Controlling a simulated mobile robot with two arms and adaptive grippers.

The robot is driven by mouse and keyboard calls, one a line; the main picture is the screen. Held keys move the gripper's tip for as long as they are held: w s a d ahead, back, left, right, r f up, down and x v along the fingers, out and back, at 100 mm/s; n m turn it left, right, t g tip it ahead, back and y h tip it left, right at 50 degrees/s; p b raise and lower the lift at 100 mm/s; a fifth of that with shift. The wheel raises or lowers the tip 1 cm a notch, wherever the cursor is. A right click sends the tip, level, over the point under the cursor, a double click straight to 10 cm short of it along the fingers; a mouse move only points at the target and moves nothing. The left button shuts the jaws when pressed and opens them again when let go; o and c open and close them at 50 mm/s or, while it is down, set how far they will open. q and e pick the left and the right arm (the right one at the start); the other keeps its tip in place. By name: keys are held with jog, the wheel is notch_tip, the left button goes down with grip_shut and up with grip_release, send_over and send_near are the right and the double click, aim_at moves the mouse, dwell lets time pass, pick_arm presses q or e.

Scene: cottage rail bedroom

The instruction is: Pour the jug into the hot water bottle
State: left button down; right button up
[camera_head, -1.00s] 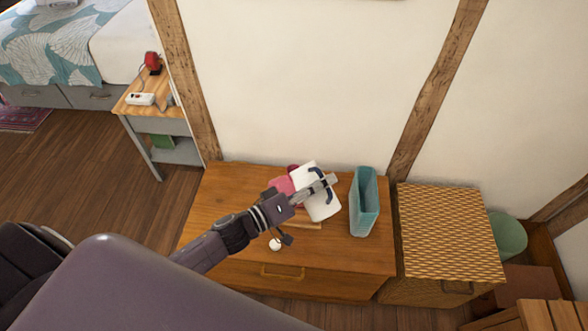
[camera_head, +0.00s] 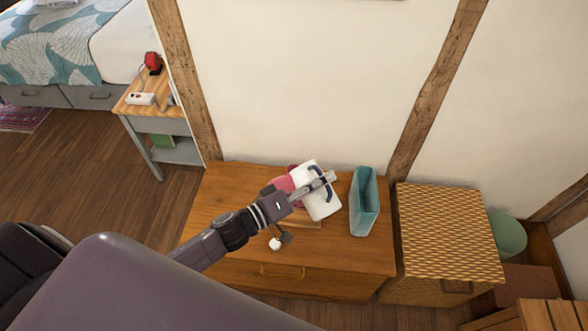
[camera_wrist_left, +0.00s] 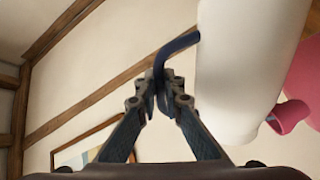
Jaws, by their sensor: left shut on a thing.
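The white jug (camera_head: 325,207) with a dark blue handle is tilted above the wooden chest, next to the pink hot water bottle (camera_head: 281,184). My left gripper (camera_head: 328,181) is shut on the jug's handle. In the left wrist view the fingers (camera_wrist_left: 164,92) pinch the blue handle (camera_wrist_left: 178,45), and the jug's white body (camera_wrist_left: 238,75) stands close on the right. The pink bottle (camera_wrist_left: 303,82) shows beyond the jug there. The jug and my gripper hide much of the bottle in the head view. I cannot see the bottle's opening or any water. My right gripper is not in view.
A teal open container (camera_head: 364,205) stands on the chest (camera_head: 225,195) just right of the jug. A woven box (camera_head: 448,235) stands right of the chest. The wall is close behind. A bedside table (camera_head: 150,124) stands at the left.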

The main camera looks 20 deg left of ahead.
aim_at(326, 200)
pick_arm(q)
jog(key=shift+w+a+r+n+p, duration=0.25)
jog(key=shift+a+r+n, duration=0.1)
jog(key=shift+r+n, duration=0.15)
jog(key=shift+w+a+r+n+p, duration=0.15)
jog(key=shift+w+a+r+n, duration=0.2)
jog(key=shift+r, duration=0.2)
dwell(2.5)
jog(key=shift+s, duration=0.1)
